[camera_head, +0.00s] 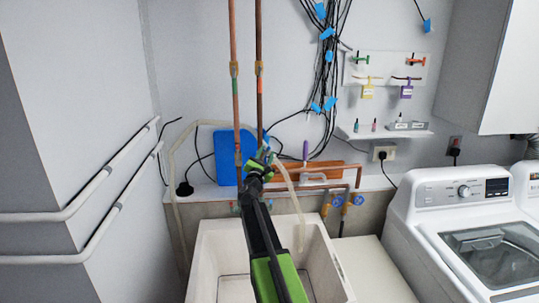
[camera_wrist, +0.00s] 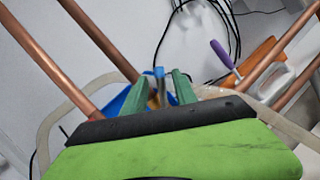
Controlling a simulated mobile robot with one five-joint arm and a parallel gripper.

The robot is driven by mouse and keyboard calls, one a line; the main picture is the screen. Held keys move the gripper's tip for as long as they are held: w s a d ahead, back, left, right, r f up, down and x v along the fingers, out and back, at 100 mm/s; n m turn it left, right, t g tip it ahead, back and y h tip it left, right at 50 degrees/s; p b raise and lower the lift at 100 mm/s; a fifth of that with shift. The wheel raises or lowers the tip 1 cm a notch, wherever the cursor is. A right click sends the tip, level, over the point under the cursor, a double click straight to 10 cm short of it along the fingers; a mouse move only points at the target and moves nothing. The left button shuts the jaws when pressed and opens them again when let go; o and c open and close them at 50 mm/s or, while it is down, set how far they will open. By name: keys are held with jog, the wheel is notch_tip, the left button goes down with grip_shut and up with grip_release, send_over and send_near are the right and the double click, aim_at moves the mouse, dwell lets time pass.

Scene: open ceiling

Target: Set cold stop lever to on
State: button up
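My gripper (camera_head: 259,163) is in front of the wall above the white sink, close to the vertical copper pipes. In the wrist view its two green fingers (camera_wrist: 160,88) stand apart. A small blue upright piece (camera_wrist: 158,74), with a brass-coloured part below it, shows between them. It may be the cold stop lever, but I cannot tell for sure, nor whether the fingers touch it. In the head view my gripper and arm hide this spot. Two blue valve handles (camera_head: 338,201) (camera_head: 358,199) sit on copper pipes to the right of the sink.
A blue panel (camera_head: 226,158) is on the wall behind my gripper. The white sink (camera_head: 207,245) lies below my arm, with a pale hose (camera_head: 293,195) hanging into it. A purple-handled tool (camera_wrist: 222,53) and an orange item (camera_wrist: 256,60) are to the right. A washer (camera_head: 425,215) stands further right.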

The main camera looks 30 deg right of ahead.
jog(key=shift+s+a, duration=0.1)
jog(key=b+v, duration=0.4)
jog(key=v, duration=1.3)
